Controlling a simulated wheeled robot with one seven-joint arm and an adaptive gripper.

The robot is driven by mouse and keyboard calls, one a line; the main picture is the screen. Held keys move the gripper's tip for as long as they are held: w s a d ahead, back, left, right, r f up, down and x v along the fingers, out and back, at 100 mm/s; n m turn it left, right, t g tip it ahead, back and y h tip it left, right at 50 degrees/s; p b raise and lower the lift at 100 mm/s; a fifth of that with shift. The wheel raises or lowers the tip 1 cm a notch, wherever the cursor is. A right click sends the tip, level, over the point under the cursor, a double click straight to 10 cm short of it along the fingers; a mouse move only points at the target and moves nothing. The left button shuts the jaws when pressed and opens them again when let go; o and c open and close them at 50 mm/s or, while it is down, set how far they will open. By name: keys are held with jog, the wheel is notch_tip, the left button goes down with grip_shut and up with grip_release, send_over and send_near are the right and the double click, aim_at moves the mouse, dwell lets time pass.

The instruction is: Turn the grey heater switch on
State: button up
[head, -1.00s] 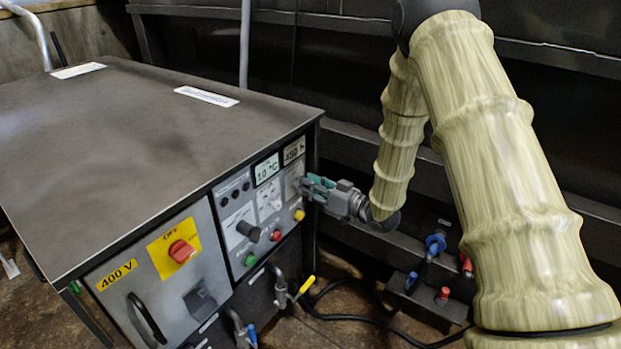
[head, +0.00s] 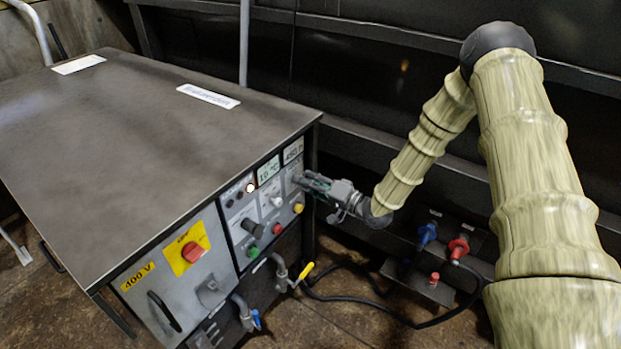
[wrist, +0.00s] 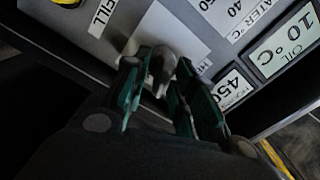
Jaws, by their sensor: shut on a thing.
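The grey heater switch (wrist: 162,62) is a small grey knob on a white label plate in the wrist view. It sits between the green-lined fingers of my gripper (wrist: 165,78), which are shut on it. In the head view my gripper (head: 308,182) reaches the upper right of the control panel from the right. There the fingers hide the switch. Part of the label by the switch is covered in the wrist view, so I cannot read it.
The dark cabinet (head: 110,130) carries a red rotary switch (head: 192,251), a black knob (head: 252,228), coloured buttons and displays. One indicator lamp (head: 250,187) glows. Blue and red connectors (head: 428,233) and a black cable (head: 350,265) lie below my arm.

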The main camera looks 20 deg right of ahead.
jog(key=shift+w+d+f+m+p, duration=0.1)
jog(key=shift+m+p, duration=0.15)
jog(key=shift+m, duration=0.8)
jog(key=shift+f+m+p, duration=0.1)
jog(key=shift+m+p, duration=0.1)
jog(key=shift+m, duration=0.85)
jog(key=o, duration=0.7)
jog(key=v, duration=1.2)
